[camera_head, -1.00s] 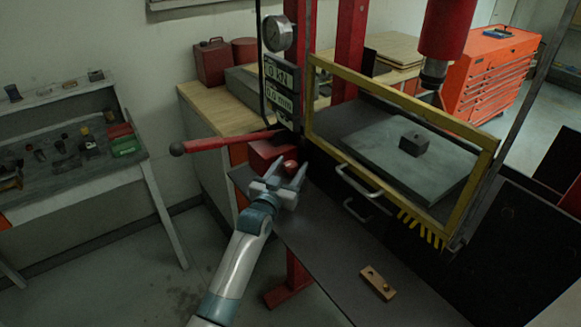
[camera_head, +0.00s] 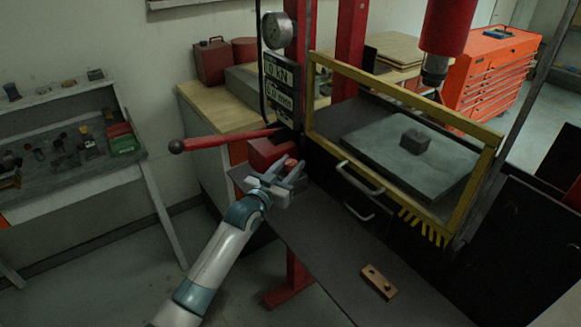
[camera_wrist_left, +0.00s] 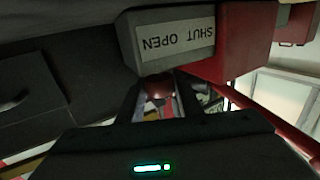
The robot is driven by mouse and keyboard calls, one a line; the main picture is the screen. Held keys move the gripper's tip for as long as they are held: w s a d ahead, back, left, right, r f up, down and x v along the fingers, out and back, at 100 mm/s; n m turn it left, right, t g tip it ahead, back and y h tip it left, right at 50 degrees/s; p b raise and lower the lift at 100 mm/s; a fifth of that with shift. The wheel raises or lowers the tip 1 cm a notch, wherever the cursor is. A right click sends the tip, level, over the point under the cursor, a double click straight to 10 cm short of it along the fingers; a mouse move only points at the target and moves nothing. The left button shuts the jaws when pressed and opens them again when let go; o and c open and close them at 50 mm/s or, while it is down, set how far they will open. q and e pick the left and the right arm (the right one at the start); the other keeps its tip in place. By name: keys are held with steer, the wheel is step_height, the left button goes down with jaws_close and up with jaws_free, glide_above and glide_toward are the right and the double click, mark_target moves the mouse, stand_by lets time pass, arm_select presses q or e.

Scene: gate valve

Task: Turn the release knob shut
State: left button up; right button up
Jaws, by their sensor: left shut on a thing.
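The release knob (camera_head: 290,163) is a small red round knob on the front of the red pump block (camera_head: 268,154), below the gauge. My left gripper (camera_head: 286,172) reaches it from the front and is shut on it. In the left wrist view the red knob (camera_wrist_left: 158,88) sits between the two dark fingers, which partly hide it. A grey plate with an upside-down label (camera_wrist_left: 177,38) reading SHUT and OPEN is just above the knob there. The knob's exact turn angle cannot be told. My right gripper is not in view.
The red pump lever (camera_head: 215,142) with its dark ball end sticks out left above my arm. The yellow guard frame (camera_head: 312,100) and a drawer handle (camera_head: 360,178) stand right of the gripper. A wooden block (camera_head: 378,282) lies on the dark shelf (camera_head: 330,255), otherwise mostly clear.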

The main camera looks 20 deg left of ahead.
arm_select(q)
steer(key=shift+r, duration=0.15)
steer(key=o, duration=1)
steer(key=shift+o, duration=0.2)
steer(key=shift+s+a+f+b, duration=0.1)
steer(key=shift+s+b, duration=0.05)
steer(key=shift+s, duration=0.2)
steer(key=shift+s+a+f+b, duration=0.1)
steer(key=shift+s+b, duration=0.05)
steer(key=shift+s, duration=0.2)
steer(key=b+v, duration=0.4)
steer(key=v, duration=1.2)
steer(key=shift+d, duration=0.1)
